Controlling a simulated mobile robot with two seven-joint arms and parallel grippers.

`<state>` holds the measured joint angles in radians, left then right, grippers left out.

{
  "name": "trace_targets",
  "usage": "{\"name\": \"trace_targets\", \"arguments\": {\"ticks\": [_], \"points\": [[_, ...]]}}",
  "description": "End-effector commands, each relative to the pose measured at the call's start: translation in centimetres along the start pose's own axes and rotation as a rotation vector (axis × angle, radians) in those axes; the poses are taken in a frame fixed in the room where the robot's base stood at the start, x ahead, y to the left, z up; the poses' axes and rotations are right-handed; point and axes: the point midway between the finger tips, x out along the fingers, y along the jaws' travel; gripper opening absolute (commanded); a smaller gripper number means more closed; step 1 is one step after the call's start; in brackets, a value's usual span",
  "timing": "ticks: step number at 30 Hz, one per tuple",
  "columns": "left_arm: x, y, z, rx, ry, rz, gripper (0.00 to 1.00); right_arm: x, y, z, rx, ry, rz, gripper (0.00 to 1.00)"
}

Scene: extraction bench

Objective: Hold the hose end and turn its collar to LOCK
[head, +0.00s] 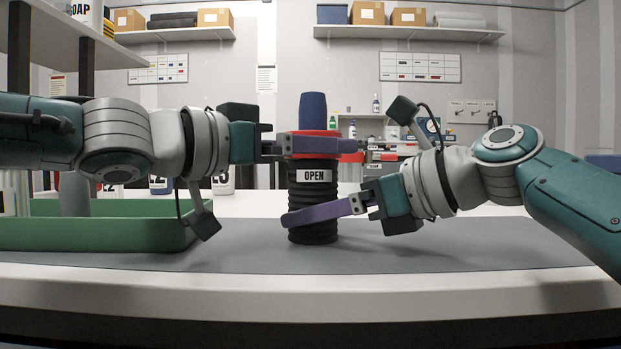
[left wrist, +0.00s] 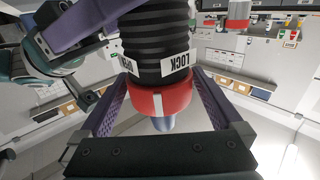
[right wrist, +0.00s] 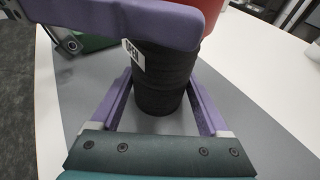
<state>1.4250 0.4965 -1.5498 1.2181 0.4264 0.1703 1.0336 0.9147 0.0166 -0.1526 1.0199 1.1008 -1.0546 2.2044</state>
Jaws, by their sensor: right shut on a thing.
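The black ribbed hose end (head: 312,229) stands upright on the grey mat, with a white OPEN label facing the head camera. Its red collar (head: 315,133) sits near the top, below a blue end piece (head: 312,110). My left gripper (head: 335,146) has its fingers on both sides of the collar, open, with a small gap visible in the left wrist view. My right gripper (head: 300,213) is shut on the lower hose (right wrist: 160,100).
A green tray (head: 90,236) lies on the left of the bench under my left arm, with bottles (head: 160,184) behind it. The grey mat (head: 450,250) is clear at the right front. Shelves with boxes are on the back wall.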

Motion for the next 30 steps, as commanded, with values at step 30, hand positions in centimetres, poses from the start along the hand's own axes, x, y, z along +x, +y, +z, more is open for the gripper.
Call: {"name": "trace_targets", "arguments": {"ticks": [30], "points": [[-9.1,0.0,-0.1,0.0,0.003,0.001,1.0,0.0,0.0,0.0,0.002,0.001,0.0,0.34]]}}
